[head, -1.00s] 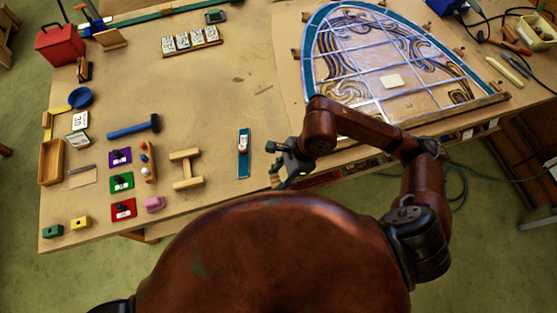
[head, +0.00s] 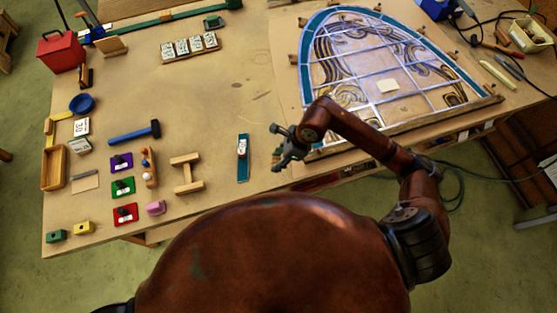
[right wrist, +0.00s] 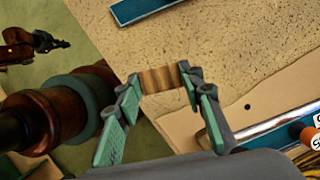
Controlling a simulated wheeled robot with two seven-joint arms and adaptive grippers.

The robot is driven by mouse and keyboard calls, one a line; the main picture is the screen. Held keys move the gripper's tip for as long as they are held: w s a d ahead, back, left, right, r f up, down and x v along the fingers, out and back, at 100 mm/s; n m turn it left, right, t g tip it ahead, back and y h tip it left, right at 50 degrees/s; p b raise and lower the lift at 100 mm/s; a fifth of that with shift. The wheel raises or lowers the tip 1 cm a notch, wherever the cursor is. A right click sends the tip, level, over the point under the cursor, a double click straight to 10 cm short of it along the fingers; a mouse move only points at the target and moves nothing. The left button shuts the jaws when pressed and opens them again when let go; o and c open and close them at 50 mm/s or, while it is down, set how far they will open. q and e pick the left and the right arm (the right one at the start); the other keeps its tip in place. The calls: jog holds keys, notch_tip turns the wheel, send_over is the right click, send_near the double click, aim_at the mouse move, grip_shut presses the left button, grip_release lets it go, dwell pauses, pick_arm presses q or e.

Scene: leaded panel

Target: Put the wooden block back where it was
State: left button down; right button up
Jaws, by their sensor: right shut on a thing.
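The wooden block (right wrist: 160,78) is small, with brown grain. It sits between the green-tipped fingers of my right gripper (right wrist: 163,80) in the right wrist view, and the fingers are shut on it. In the head view my right gripper (head: 280,154) is near the table's front edge, between the blue strip and the leaded panel (head: 375,80). The block is mostly hidden there. A dark gripper shape at the upper left of the right wrist view appears to be my left gripper (right wrist: 50,42); its jaws are too small to read.
A blue strip (head: 242,172) with a small item on it lies left of my right gripper. A wooden H-shaped piece (head: 187,173) and a blue hammer (head: 135,132) lie further left. The panel's wooden edge is close on the right. The table's middle is clear.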

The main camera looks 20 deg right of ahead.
jog(key=shift+w+d+f, duration=0.2)
jog(key=shift+w+f, duration=0.2)
jog(key=shift+f, duration=0.1)
jog(key=shift+w+d+f, duration=0.15)
jog(key=shift+w+f, duration=0.25)
jog(key=shift+f, duration=0.1)
notch_tip(320, 180, down, 3)
jog(key=shift+f+p, duration=0.15)
jog(key=shift+p, duration=0.45)
jog(key=shift+w, duration=0.1)
jog(key=shift+f, duration=0.1)
jog(key=o, duration=0.9)
jog(key=shift+o, duration=0.2)
jog(key=shift+r, duration=0.2)
jog(key=b+v, duration=0.2)
jog(key=v, duration=1)
